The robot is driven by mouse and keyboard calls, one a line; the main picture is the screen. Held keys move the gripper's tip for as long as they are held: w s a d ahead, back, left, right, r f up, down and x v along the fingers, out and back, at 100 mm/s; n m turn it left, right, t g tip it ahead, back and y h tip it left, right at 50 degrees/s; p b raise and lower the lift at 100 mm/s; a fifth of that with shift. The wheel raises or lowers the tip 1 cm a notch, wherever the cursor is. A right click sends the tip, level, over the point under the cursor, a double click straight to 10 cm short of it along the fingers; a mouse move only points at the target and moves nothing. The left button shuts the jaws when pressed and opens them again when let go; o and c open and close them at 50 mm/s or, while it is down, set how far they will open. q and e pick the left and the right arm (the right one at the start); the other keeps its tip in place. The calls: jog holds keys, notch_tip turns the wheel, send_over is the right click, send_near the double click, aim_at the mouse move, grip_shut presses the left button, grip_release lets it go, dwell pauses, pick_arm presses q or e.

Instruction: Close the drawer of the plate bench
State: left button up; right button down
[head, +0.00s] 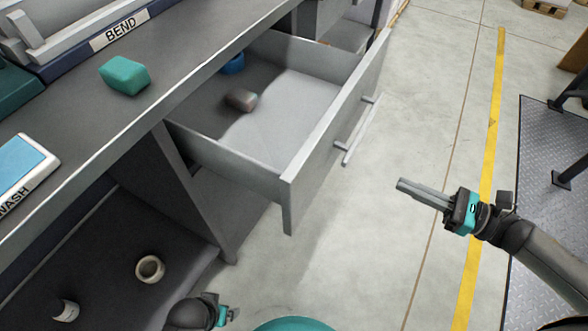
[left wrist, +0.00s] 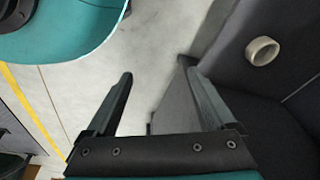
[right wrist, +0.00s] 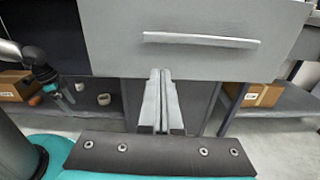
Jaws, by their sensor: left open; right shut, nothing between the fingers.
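The grey drawer (head: 288,172) of the plate bench (head: 190,60) is pulled out. Inside it lie a small brownish block (head: 240,99) and a blue round thing (head: 233,64). Its front carries a bar handle (head: 361,131), and the drawer front (right wrist: 200,60) with the handle (right wrist: 200,40) also fills the top of the right wrist view. My right gripper (head: 402,187) is shut and empty, in front of the drawer front and apart from it. My left gripper (left wrist: 160,88) is open and empty, low beside the bench; the head view shows only part of that arm at the bottom edge.
On the bench top are a teal block (head: 124,75), a "BEND" sign (head: 119,32) and a "WASH" panel (head: 20,165). A tape roll (head: 150,269) and a small bottle (head: 65,310) are on the lower shelf. Floor right of the drawer is clear up to a metal platform (head: 548,190).

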jog(key=b, duration=0.2)
send_near(330, 155)
jog(key=shift+n, duration=0.4)
jog(key=x, duration=0.5)
jog(key=shift+w+a+f, duration=0.1)
jog(key=shift+w+a, duration=0.1)
jog(key=shift+w, duration=0.05)
pick_arm(q)
jog(key=shift+t, duration=0.3)
jog(key=shift+w+d+r, duration=0.1)
jog(key=shift+w+r, duration=0.3)
jog(key=shift+r, duration=0.25)
jog(key=shift+w+d+r, duration=0.15)
jog(key=shift+w+r, duration=0.2)
jog(key=shift+r, duration=0.3)
jog(key=shift+w+d+r, duration=0.1)
jog(key=shift+w+r, duration=0.3)
jog(key=shift+r, duration=0.25)
pick_arm(e)
jog(key=shift+w+a, duration=0.4)
jog(key=shift+a, duration=0.15)
jog(key=shift+a, duration=0.1)
